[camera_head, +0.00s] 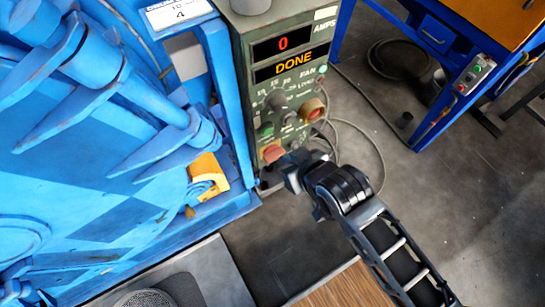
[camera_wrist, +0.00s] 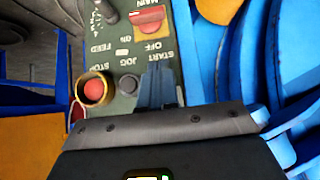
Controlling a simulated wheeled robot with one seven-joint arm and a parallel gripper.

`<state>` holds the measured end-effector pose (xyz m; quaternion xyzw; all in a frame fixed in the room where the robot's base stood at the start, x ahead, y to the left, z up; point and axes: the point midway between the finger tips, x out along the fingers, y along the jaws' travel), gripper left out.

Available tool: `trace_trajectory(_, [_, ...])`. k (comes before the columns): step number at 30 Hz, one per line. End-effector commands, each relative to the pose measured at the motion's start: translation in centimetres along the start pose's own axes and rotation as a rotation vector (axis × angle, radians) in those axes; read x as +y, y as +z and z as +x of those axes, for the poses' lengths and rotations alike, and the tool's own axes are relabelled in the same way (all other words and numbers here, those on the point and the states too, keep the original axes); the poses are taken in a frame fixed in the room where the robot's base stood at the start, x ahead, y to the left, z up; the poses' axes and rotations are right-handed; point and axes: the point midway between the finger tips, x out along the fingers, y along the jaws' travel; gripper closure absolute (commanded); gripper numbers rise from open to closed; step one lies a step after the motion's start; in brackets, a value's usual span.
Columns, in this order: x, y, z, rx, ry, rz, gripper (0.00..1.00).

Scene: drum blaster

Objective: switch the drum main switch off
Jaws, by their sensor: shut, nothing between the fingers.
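The drum main switch, a red block labelled MAIN, ON and OFF, is at the top middle of the wrist view (camera_wrist: 148,20). It lies crosswise there; I cannot tell surely which setting it is at. In the head view it is the red part low on the green control panel (camera_head: 272,153). My gripper (camera_head: 291,168) is beside the panel's lower right, close to the switch and partly over the panel's lower edge. In the wrist view its fingers (camera_wrist: 158,76) are shut and empty, over the panel near the START label, below the switch in the picture.
A red stop button in a yellow ring (camera_wrist: 93,90) and a dark jog button (camera_wrist: 127,84) sit beside my fingers. The blue drum machine (camera_head: 100,150) fills the left. Cables (camera_head: 365,140) lie on the floor at right.

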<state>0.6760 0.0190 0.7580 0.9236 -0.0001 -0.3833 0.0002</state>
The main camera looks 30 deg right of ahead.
Motion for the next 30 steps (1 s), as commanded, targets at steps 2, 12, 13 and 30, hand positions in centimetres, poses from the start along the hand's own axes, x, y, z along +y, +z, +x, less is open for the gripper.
trace_trajectory(2, [0.0,0.0,0.0,0.0,0.0,0.0,1.0])
trace_trajectory(12, [0.0,-0.1,3.5,0.0,0.0,0.0,1.0])
trace_trajectory(13, [0.0,-0.1,4.0,0.001,0.0,0.0,1.0])
trace_trajectory(30, [0.0,2.3,12.3,0.0,0.0,0.001,1.0])
